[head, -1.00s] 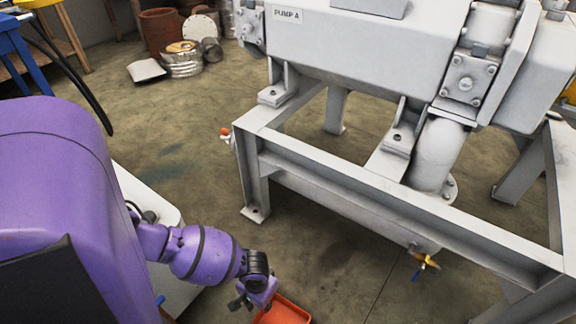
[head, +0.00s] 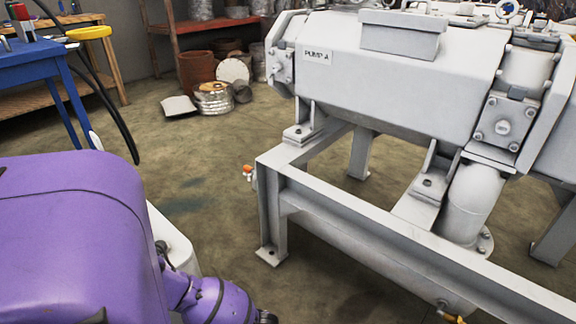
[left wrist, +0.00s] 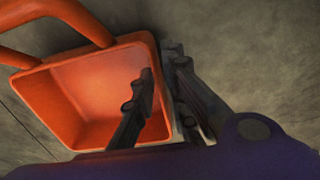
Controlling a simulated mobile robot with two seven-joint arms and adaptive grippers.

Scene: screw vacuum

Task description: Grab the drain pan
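The drain pan (left wrist: 85,95) is an orange square tray with raised walls and a looped handle at the upper left in the left wrist view. My left gripper (left wrist: 160,75) straddles the pan's right wall, one dark finger inside and one outside. In the head view only part of my left arm's purple wrist (head: 220,303) shows at the bottom edge; the fingers and the pan are out of that frame. My right gripper is in neither view.
The grey pump labelled PUMP A (head: 400,80) stands on a steel frame (head: 400,245) to the right. A blue table (head: 45,70) is at the upper left. Pots and cans (head: 213,95) sit on the floor at the back. Open concrete floor (head: 200,170) lies between.

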